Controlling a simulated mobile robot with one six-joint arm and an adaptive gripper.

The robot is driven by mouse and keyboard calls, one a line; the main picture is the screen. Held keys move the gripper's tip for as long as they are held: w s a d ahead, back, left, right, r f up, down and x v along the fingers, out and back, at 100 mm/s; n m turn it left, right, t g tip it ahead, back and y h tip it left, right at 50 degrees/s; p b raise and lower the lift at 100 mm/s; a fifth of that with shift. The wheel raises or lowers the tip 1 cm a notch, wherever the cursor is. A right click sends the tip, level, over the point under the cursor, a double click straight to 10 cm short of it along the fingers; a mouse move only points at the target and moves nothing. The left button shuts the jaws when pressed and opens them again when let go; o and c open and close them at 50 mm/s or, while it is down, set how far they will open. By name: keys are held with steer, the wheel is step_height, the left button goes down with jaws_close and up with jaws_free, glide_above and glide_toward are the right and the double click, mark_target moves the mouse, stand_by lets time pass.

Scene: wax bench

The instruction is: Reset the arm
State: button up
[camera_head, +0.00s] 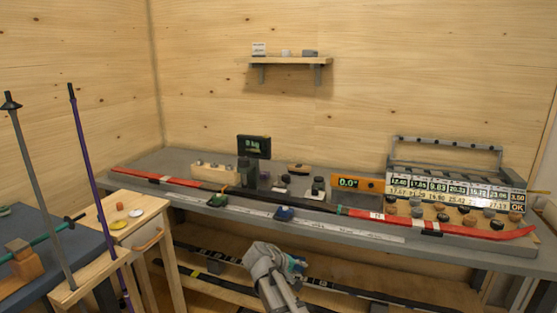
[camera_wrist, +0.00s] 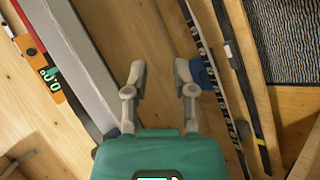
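My gripper (camera_wrist: 160,75) is open in the wrist view, with its two grey fingers apart and nothing between them. In the head view my arm reaches up from the bottom centre, in front of the bench; the fingertips are hard to make out there. A blue block (camera_wrist: 203,73) shows just beside the right finger in the wrist view; I cannot tell whether they touch.
The grey bench (camera_head: 405,238) carries a long red and black ski (camera_head: 476,231), an orange level (camera_head: 358,184) and a display rack (camera_head: 455,190). More skis lie on the shelf below. A small wooden table (camera_head: 88,279) and poles stand left.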

steer(key=s+d+f+m+g+y, duration=0.3)
steer(key=s+d+f+y, duration=0.15)
steer(key=s, duration=0.45)
steer(key=s+d+f+m+g+y, duration=0.35)
steer(key=s+d, duration=0.25)
steer(key=s, duration=0.4)
step_height(320, 180, up, 22)
steer(key=p, duration=2.1)
steer(key=shift+t+y, duration=0.3)
steer(key=shift+t, duration=0.05)
